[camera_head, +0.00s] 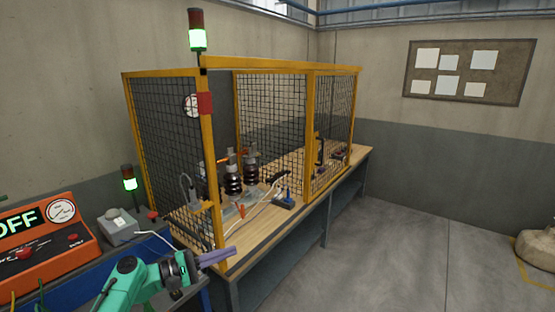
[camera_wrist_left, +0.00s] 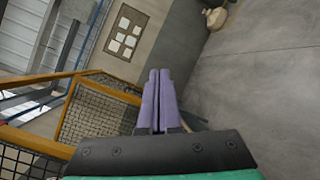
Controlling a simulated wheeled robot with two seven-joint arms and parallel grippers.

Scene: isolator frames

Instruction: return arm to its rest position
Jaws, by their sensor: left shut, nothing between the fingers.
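My left arm is green and comes in at the bottom left of the head view. Its gripper (camera_head: 232,251) has purple fingers that point right, in front of the near corner of the yellow-framed cage. In the left wrist view the two purple fingers (camera_wrist_left: 159,72) lie side by side, shut, with nothing between them. My right gripper is in neither view.
The yellow mesh cage (camera_head: 309,130) stands on a wooden bench (camera_head: 262,240) with insulators (camera_head: 233,180) inside. An orange box reading OFF (camera_head: 45,245) and a grey box (camera_head: 118,228) stand at left. Open floor (camera_head: 420,240) lies right.

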